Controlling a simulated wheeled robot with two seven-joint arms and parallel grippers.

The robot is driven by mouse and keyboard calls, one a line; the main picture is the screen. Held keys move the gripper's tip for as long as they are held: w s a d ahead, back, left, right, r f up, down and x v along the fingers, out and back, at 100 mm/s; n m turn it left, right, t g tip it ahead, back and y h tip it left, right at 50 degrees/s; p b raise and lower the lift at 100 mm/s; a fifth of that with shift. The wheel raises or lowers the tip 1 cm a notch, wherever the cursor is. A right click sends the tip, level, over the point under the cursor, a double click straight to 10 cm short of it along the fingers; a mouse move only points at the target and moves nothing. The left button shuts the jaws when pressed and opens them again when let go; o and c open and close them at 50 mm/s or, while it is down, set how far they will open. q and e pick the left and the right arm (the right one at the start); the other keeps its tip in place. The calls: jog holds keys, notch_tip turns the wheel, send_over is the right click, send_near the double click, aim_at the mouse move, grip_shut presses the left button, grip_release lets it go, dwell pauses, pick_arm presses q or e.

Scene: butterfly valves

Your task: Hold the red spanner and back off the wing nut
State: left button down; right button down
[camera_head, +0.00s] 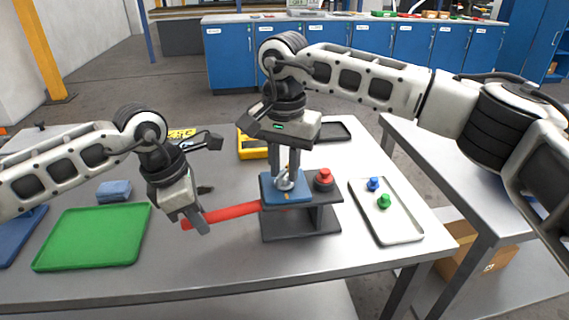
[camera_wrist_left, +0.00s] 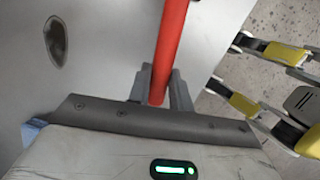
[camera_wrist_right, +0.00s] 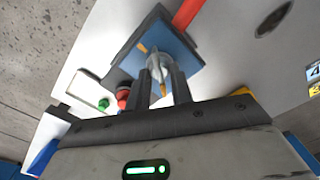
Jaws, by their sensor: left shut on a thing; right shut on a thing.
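The red spanner (camera_head: 232,213) runs from my left gripper to the grey stand (camera_head: 300,222); its far end is hidden at the stand. My left gripper (camera_head: 197,222) is shut on the spanner's handle, which also shows between the fingers in the left wrist view (camera_wrist_left: 168,50). The wing nut (camera_head: 285,182) sits on the blue plate (camera_head: 270,193) on top of the stand. My right gripper (camera_head: 286,172) points down from above and is shut on the wing nut. In the right wrist view the fingers (camera_wrist_right: 160,88) partly cover the nut (camera_wrist_right: 154,62).
A red knob (camera_head: 324,177) stands beside the blue plate on the stand. A tray (camera_head: 397,226) at the right holds a blue and a green knob. A green tray (camera_head: 95,238) lies at the left, a yellow case (camera_head: 252,148) behind. The table front is clear.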

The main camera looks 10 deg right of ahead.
aim_at(284, 171)
pick_arm(q)
jog(key=shift+r, duration=0.15)
pick_arm(e)
jog(key=shift+s+f+n, duration=0.1)
jog(key=shift+f+n, duration=0.2)
jog(key=shift+f, duration=0.05)
pick_arm(q)
jog(key=shift+w, duration=0.1)
pick_arm(e)
jog(key=c, duration=1.2)
grip_release()
jog(key=shift+c, duration=0.2)
jog(key=shift+r, duration=0.1)
notch_tip(284, 171, up, 12)
pick_arm(q)
jog(key=c, duration=1.3)
grip_release()
